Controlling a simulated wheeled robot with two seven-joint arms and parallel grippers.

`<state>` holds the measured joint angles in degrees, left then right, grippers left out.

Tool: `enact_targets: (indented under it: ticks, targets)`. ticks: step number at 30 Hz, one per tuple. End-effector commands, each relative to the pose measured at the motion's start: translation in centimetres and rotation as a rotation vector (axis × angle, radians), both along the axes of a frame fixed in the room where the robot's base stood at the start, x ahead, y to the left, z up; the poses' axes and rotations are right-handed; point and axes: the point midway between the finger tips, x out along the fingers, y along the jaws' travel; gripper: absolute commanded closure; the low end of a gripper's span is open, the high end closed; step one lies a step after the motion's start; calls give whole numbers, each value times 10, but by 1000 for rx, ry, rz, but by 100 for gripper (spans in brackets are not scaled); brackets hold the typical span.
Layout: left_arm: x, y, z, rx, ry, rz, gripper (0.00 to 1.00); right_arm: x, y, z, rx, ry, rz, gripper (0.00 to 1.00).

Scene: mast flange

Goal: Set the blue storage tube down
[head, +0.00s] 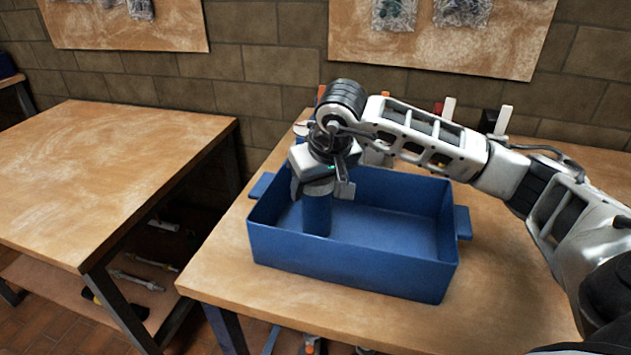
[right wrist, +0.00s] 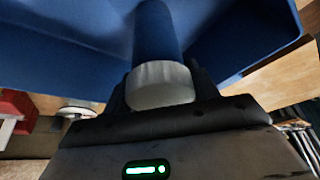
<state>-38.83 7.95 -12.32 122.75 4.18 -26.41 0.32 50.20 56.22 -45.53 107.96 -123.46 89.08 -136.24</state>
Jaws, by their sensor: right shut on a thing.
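The blue storage tube (head: 316,214) stands upright inside the blue bin (head: 350,266), toward its left side. Its grey-white cap is at the top. In the right wrist view the tube (right wrist: 157,32) runs away from the cap (right wrist: 160,84) toward the bin (right wrist: 70,50). My right gripper (head: 325,188) is shut on the tube at its cap, from above. I cannot tell whether the tube's lower end touches the bin floor. My left gripper is not in view.
The bin stands on a wooden workbench (head: 500,285); its right part is empty. Several upright tool handles (head: 503,119) stand behind it. A second wooden table (head: 110,165) at left is bare on top, with tools on its lower shelf. A brick wall (head: 270,60) is behind.

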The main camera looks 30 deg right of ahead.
Motion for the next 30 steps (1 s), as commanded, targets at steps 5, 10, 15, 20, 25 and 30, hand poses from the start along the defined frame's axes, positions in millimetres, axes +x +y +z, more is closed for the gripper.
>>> enact_targets:
  ticks: [5,10,15,20,25,30]
  targets:
    - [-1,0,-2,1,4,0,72,0,0,1,1,-3,0,84]
    - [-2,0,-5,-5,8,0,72,0,0,-2,1,-1,0,28]
    - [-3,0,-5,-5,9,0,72,0,0,-2,0,-1,0,20]
    - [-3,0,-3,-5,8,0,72,0,0,-1,0,-1,0,20]
    - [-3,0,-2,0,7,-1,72,-4,0,15,-1,-5,1,20]
    - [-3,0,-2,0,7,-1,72,-18,1,48,-1,-7,1,20]
